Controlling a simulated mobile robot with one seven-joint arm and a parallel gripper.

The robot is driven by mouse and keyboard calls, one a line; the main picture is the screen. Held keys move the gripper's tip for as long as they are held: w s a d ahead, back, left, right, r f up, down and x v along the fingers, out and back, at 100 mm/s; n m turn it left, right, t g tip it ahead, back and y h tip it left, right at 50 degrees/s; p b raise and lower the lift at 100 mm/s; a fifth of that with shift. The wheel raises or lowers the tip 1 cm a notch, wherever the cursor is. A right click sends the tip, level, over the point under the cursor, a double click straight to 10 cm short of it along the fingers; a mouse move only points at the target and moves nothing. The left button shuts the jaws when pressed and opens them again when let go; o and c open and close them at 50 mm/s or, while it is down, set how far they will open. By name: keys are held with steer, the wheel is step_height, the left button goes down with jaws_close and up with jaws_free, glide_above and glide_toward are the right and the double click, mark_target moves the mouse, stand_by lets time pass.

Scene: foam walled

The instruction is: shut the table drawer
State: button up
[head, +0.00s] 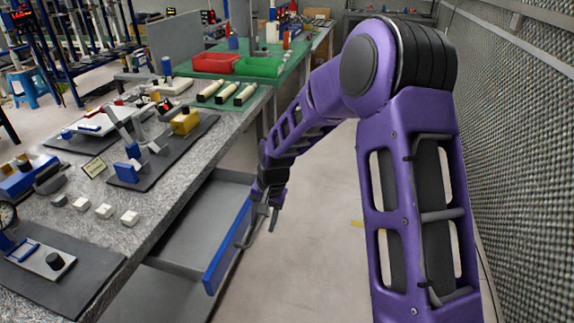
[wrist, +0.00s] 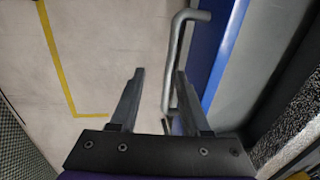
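The table drawer (head: 192,222) is pulled out from under the grey speckled table (head: 185,170), and its inside looks empty in the part I see. Its front is a blue panel (head: 228,246) with a grey bar handle (head: 243,240). In the wrist view the blue front (wrist: 222,55) and the handle (wrist: 176,55) lie to the right of centre. My gripper (head: 262,222) is at the outer side of the blue front. In the wrist view my gripper (wrist: 158,75) has its two fingers apart, with the handle close to the right finger. I cannot tell whether they touch.
Tools, small blocks (head: 103,211) and dark mats (head: 75,275) cover the tabletop. A red bin (head: 216,63) and a green bin (head: 259,67) stand on a green table behind. A foam wall (head: 520,130) runs along the right. The floor (head: 310,250) beside the drawer is clear.

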steer(key=d+r+p, duration=0.1)
steer(key=d+r, duration=0.2)
steer(key=r, duration=0.5)
steer(key=d+r+p, duration=0.2)
steer(key=d+r, duration=0.1)
steer(key=r, duration=0.6)
steer(key=shift+r, duration=0.25)
steer(key=shift+s, duration=0.1)
